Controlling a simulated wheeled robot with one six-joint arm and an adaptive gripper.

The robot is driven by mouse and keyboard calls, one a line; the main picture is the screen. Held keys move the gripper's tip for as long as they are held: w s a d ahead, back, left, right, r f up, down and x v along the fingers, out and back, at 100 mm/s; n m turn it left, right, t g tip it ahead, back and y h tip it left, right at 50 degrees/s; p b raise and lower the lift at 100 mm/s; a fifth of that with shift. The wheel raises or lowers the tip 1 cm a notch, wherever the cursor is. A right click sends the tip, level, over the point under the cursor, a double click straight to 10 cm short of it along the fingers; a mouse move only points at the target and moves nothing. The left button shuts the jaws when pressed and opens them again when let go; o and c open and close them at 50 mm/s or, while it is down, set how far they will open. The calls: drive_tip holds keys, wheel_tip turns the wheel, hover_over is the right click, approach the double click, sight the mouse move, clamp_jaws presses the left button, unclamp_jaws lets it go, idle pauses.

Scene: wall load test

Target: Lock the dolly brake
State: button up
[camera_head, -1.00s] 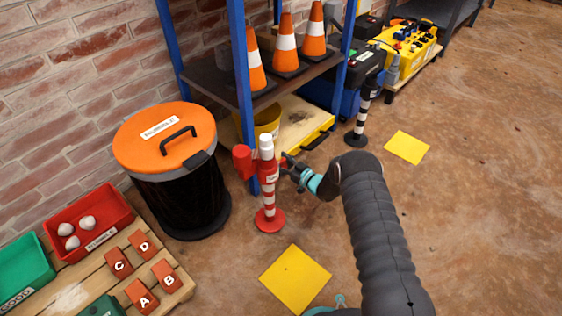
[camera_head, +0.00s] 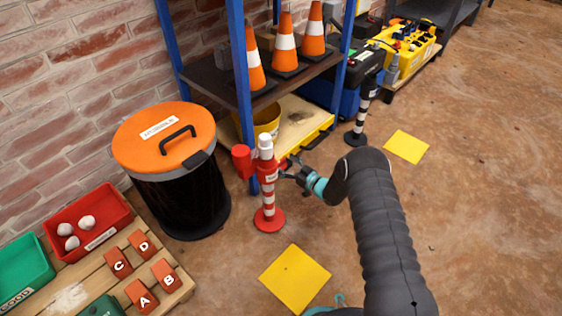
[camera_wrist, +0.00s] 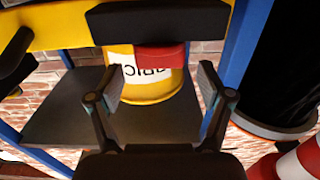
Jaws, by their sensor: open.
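A low yellow-framed platform with a wooden top (camera_head: 303,118), probably the dolly, stands at the shelf foot in the head view. Its yellow edge (camera_wrist: 62,27) crosses the top of the wrist view, with a black bar (camera_wrist: 158,21) on it. A red block (camera_wrist: 161,57) sits just below that bar, before a yellow bucket (camera_wrist: 152,88). I cannot tell if this block is the brake. My gripper (camera_head: 291,168) is open and empty, right of the red-and-white post. In the wrist view my gripper's (camera_wrist: 162,82) fingers are spread either side of the bucket and red block, apart from them.
The red-and-white post (camera_head: 268,190) stands close to my gripper. A black bin with an orange lid (camera_head: 165,150) is to the left. A shelf with cones (camera_head: 287,50) rises behind. Floor around the yellow squares (camera_head: 295,278) and to the right is clear.

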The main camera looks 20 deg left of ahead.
drive_tip(key=v, duration=0.9)
drive_tip(key=shift+d, duration=0.1)
